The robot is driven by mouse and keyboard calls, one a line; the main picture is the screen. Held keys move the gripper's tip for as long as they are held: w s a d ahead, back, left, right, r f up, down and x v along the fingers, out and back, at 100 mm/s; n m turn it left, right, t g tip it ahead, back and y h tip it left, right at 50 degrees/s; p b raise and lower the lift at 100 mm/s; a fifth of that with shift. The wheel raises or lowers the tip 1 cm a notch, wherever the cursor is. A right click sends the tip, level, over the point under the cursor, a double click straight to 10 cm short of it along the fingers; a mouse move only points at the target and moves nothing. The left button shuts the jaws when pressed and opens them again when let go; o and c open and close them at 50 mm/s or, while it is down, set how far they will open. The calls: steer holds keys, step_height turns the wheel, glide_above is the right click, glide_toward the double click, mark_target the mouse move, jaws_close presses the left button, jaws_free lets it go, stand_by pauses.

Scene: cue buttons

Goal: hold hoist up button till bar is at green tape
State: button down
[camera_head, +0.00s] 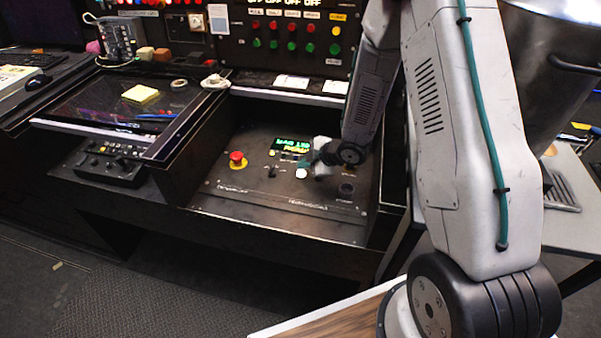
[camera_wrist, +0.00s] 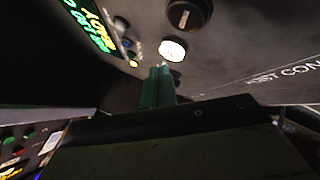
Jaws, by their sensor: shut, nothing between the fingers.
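The hoist control panel (camera_head: 255,205) is a dark sloped plate in the desk. A white lit round button (camera_head: 301,173) sits on it, and this button also shows in the wrist view (camera_wrist: 172,50). Its label cannot be read. My gripper (camera_head: 307,164) is shut and empty, its green fingers pointing at the panel. In the wrist view the fingertips (camera_wrist: 160,70) are close beside the white button; I cannot tell whether they touch it. A lit display (camera_head: 291,146) with green and yellow text is above the button. I cannot make out the bar or the green tape.
A red mushroom button (camera_head: 237,158) on a yellow base is at the panel's left. A black knob (camera_wrist: 188,14) is near the white button. A joystick box (camera_head: 105,163) stands left. A back panel (camera_head: 290,38) carries several red and green buttons. A metal drum (camera_head: 550,60) is far right.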

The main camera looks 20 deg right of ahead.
mark_target(305, 174)
steer(key=shift+f, duration=0.1)
steer(key=shift+f, duration=0.35)
steer(key=shift+f, duration=0.4)
stand_by(0.6)
steer(key=shift+r, duration=0.15)
stand_by(5.0)
steer(key=shift+r, duration=0.7)
steer(key=shift+r, duration=2.5)
